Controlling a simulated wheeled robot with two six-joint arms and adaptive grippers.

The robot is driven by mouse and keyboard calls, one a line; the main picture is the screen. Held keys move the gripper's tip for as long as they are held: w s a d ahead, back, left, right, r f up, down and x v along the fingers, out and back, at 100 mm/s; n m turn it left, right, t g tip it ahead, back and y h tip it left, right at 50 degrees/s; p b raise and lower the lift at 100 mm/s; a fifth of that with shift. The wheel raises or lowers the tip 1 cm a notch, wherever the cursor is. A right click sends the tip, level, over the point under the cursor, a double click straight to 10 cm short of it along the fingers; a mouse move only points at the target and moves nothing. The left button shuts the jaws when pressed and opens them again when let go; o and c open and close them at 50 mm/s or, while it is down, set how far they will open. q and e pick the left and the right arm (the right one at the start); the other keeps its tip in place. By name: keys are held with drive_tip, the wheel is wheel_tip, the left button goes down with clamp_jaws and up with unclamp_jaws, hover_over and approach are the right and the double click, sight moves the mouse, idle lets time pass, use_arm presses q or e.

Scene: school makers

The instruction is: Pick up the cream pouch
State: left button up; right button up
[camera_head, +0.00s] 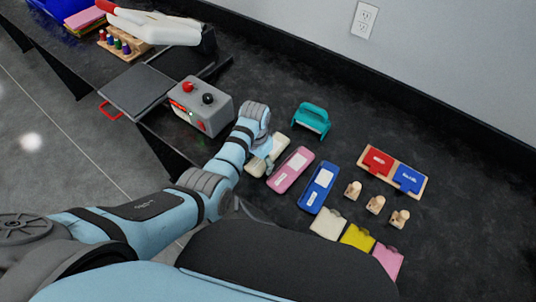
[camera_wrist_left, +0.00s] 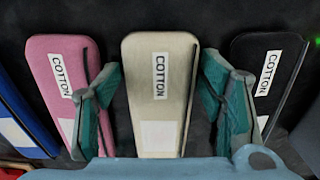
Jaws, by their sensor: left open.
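The cream pouch (camera_wrist_left: 160,110) lies flat on the dark bench, with a "COTTON" label and a blank pale patch. In the head view the cream pouch (camera_head: 279,146) is partly covered by my left gripper (camera_head: 266,157). In the left wrist view my left gripper (camera_wrist_left: 160,84) is open, its teal fingers on either side of the cream pouch. I cannot tell whether the fingers touch it. My right gripper is not in view.
A pink pouch (camera_head: 291,170) and a blue pouch (camera_head: 318,188) lie right of it; a black pouch (camera_wrist_left: 262,78) flanks its other side. A grey button box (camera_head: 214,113) stands left of my gripper, a teal holder (camera_head: 311,120) behind. Small wooden pieces (camera_head: 375,205) lie farther right.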

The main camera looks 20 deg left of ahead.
use_arm(q)
drive_tip(key=shift+r, duration=0.1)
drive_tip(key=shift+c, duration=0.4)
drive_tip(key=c, duration=0.8)
